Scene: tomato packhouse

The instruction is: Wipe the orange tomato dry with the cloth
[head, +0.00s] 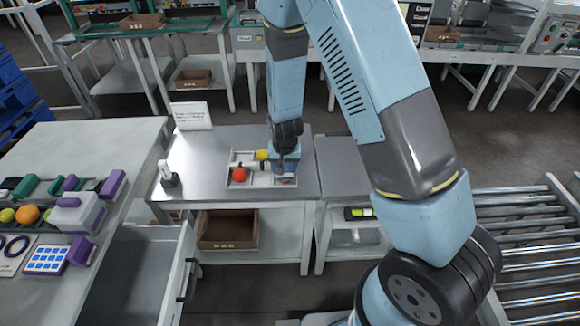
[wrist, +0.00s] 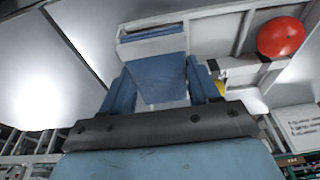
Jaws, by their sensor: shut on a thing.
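My gripper (head: 284,168) is low over the right end of a white divided tray (head: 262,187) on the grey table. In the wrist view my gripper (wrist: 160,66) is shut on a blue cloth (wrist: 158,80), which lies between the two blue fingers. The cloth is at the tray's end compartment, and I cannot tell whether it is clear of it. An orange round fruit (head: 27,214), likely the orange tomato, sits among items on the left table, well away from my gripper. In the head view the cloth is mostly hidden by my gripper.
The tray also holds a red tomato (head: 240,174) and a yellow round thing (head: 262,155). A small white device (head: 167,176) and a sign (head: 191,115) stand on the same table. The left table (head: 75,150) carries purple and green blocks. An open drawer lies between the tables.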

